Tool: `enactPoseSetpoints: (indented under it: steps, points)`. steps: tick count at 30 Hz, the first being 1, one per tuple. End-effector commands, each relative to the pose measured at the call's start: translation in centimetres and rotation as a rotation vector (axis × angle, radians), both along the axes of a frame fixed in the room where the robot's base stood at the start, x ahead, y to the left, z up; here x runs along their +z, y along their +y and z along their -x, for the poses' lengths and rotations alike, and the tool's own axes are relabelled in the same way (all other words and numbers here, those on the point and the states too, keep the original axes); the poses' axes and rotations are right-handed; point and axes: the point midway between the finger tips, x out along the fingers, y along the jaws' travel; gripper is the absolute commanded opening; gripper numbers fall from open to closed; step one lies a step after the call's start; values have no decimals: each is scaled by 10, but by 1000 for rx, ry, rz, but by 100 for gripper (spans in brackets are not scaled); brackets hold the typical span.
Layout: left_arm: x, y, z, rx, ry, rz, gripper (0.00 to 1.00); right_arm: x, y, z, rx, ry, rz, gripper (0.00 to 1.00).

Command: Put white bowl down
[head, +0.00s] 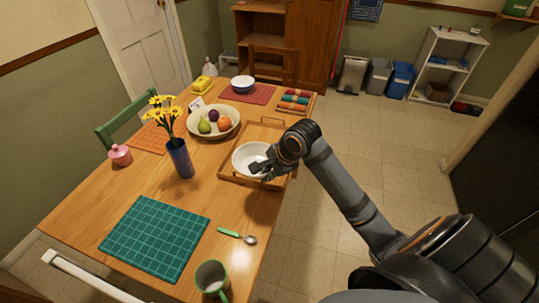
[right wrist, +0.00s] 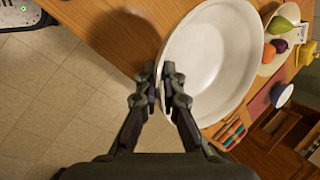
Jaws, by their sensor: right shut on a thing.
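The white bowl (head: 243,158) appears over the near part of a wooden tray (head: 228,178) in the head view. My right gripper (head: 261,168) is shut on the bowl's near right rim. In the right wrist view the bowl (right wrist: 215,60) fills the upper middle, and its rim sits between the fingertips of my right gripper (right wrist: 160,88). The bowl looks empty. I cannot tell whether its base touches the tray. My left gripper is not in view.
A fruit bowl (head: 229,132) stands just behind the tray. A blue vase (head: 180,160) with yellow flowers is to its left. A green mat (head: 155,237), a spoon (head: 237,236) and a green mug (head: 212,278) lie nearer. Bare table shows between mat and tray.

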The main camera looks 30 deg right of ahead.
Motion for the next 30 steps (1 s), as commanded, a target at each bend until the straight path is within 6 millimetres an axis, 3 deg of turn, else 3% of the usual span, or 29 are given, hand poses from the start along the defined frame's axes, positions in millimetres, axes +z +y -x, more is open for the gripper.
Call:
enactPoseSetpoints:
  steps: [9,15,24,30]
  points:
    - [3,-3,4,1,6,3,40,-35,-55,-66,-5,-1,0,0]
    - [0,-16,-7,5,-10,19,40,-77,-75,-91,-1,0,-2,0]
    - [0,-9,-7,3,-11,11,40,-92,-83,-102,-1,-2,1,0]
    - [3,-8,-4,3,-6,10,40,-121,-85,-103,0,0,-1,0]
